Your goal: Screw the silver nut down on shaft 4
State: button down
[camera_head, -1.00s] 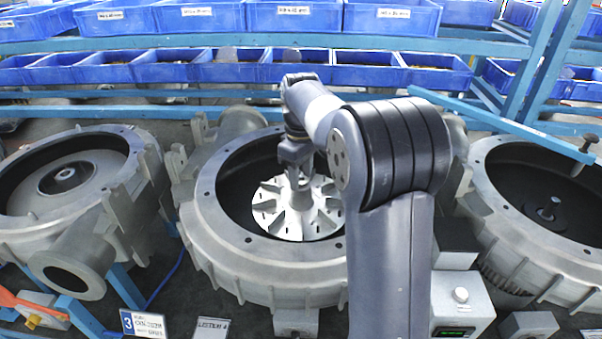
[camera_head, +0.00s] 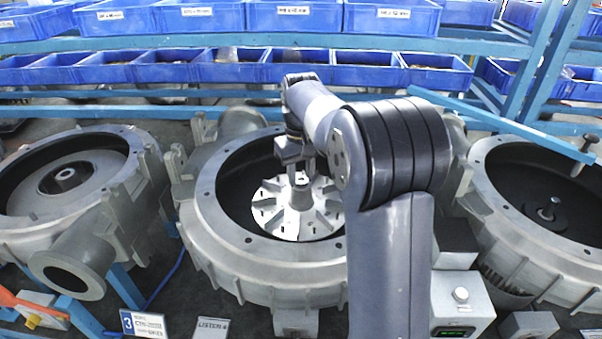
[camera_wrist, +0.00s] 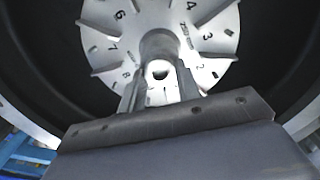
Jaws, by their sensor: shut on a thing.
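My gripper (camera_head: 301,176) reaches down into the middle blower housing, over the hub of the bright impeller (camera_head: 267,212). In the wrist view, the two fingers of my gripper (camera_wrist: 160,80) stand on either side of a small bright silver piece (camera_wrist: 158,70), which I take for the nut. They are shut on it at the hub (camera_wrist: 160,45). The impeller (camera_wrist: 215,45) shows numbers between its vanes. The shaft itself is hidden by the nut and fingers. How far the nut sits down on the shaft cannot be told.
The middle housing's rim (camera_head: 215,235) surrounds my gripper. A left housing (camera_head: 25,225) and a right housing (camera_head: 520,215) with a bare-looking shaft (camera_head: 549,208) stand close by. A grey control box (camera_head: 462,300) is near my arm. Blue bins (camera_head: 295,18) fill the rack behind.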

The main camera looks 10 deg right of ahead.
jog(key=m, duration=0.5)
jog(key=shift+m, duration=0.4)
jog(key=m, duration=0.8)
jog(key=shift+m, duration=0.4)
jog(key=m, duration=0.4)
jog(key=shift+m, duration=0.4)
jog(key=c, duration=1.3)
grip_release()
jog(key=shift+c, duration=0.2)
